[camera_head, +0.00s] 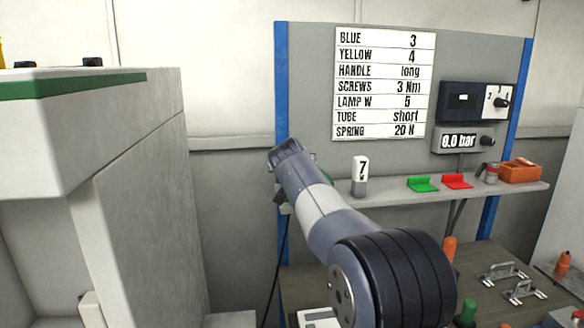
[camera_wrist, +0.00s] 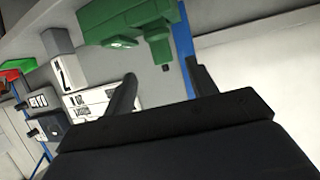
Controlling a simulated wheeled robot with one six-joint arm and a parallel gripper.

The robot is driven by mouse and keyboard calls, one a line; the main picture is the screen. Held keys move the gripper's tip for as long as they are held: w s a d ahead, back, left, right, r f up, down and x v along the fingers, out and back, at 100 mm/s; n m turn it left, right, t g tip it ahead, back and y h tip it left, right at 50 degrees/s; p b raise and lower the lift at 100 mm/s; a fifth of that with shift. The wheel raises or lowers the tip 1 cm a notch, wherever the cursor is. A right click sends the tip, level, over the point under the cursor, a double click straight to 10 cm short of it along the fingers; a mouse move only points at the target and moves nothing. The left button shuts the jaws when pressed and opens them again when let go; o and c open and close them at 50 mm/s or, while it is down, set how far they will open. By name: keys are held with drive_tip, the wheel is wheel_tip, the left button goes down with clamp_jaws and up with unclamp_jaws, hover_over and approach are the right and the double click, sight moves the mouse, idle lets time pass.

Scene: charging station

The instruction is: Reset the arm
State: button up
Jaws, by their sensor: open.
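My gripper (camera_wrist: 160,78) is open, with its two dark fingers spread and nothing visible between them. In the head view my arm reaches up and away to the left end of the shelf (camera_head: 400,200); its fingers are hidden there behind the wrist. A green device (camera_wrist: 125,20) with a short downward stub shows just beyond the fingertips in the tilted wrist view. Only a sliver of green (camera_head: 279,196) shows beside my arm in the head view. I cannot tell whether the fingers touch the device.
A white block marked 7 (camera_head: 360,176) stands on the shelf right of my arm, with green (camera_head: 422,184) and red (camera_head: 457,181) holders and an orange box (camera_head: 520,171) further right. A white chart (camera_head: 383,85) hangs behind. A large grey cabinet (camera_head: 130,180) stands left.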

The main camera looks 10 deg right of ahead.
drive_tip(key=shift+w, duration=0.1)
drive_tip(key=p+x, duration=0.4)
drive_tip(key=x, duration=0.6)
drive_tip(key=shift+w+d+f, duration=0.15)
drive_tip(key=shift+w+f, duration=0.05)
drive_tip(key=shift+w, duration=0.1)
drive_tip(key=shift+r+p, duration=0.1)
drive_tip(key=shift+p, duration=0.2)
drive_tip(key=shift+s, duration=0.15)
